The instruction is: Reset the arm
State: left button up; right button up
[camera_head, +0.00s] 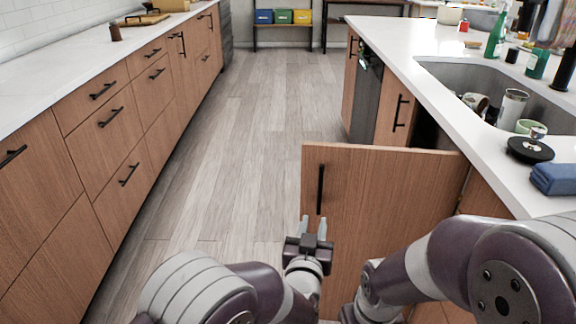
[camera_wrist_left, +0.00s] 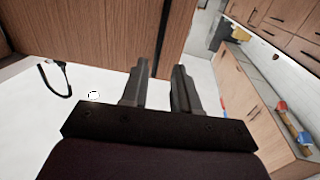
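My left gripper (camera_head: 314,226) points forward, close in front of the open wooden cabinet door (camera_head: 385,190) and just below its black handle (camera_head: 320,189). Its two fingers stand apart with nothing between them. In the left wrist view the left gripper (camera_wrist_left: 161,72) also shows a clear gap between its fingers, with a wooden panel (camera_wrist_left: 105,35) beyond. My right arm (camera_head: 440,265) comes in from the right, bent across the front of the open door. Its gripper is not visible.
The sink (camera_head: 440,72) at right holds cups, with bottles behind it. A black round item (camera_head: 530,150) and a blue cloth (camera_head: 555,179) lie on the white counter. Wooden drawers (camera_head: 110,118) line the left. The wood floor (camera_head: 235,130) between is clear.

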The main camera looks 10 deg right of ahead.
pick_arm(q)
jog(key=s+a+f+m+g, duration=0.2)
jog(key=s+f+g, duration=0.55)
jog(key=f, duration=0.45)
jog(key=s+a+r+n+g+y, duration=0.1)
jog(key=s+a+g+y, duration=0.15)
jog(key=s+a, duration=0.4)
jog(key=s+a+n+g+y, duration=0.1)
jog(key=s+a+g, duration=0.2)
jog(key=a, duration=0.7)
jog(key=s+a+r+n+g+y, duration=0.1)
jog(key=s+a+g+y, duration=0.15)
jog(key=s+a, duration=0.4)
jog(key=w+a+r+n+p, duration=0.1)
jog(key=a+r+p, duration=0.2)
jog(key=r+p, duration=1.2)
jog(key=w+a+r+n+p, duration=0.1)
jog(key=a+r+p, duration=0.2)
jog(key=r+p, duration=1.2)
jog(key=shift+w+r+p, duration=0.25)
jog(key=shift+r+p, duration=0.1)
jog(key=shift+r, duration=0.8)
jog(key=shift+a, duration=0.1)
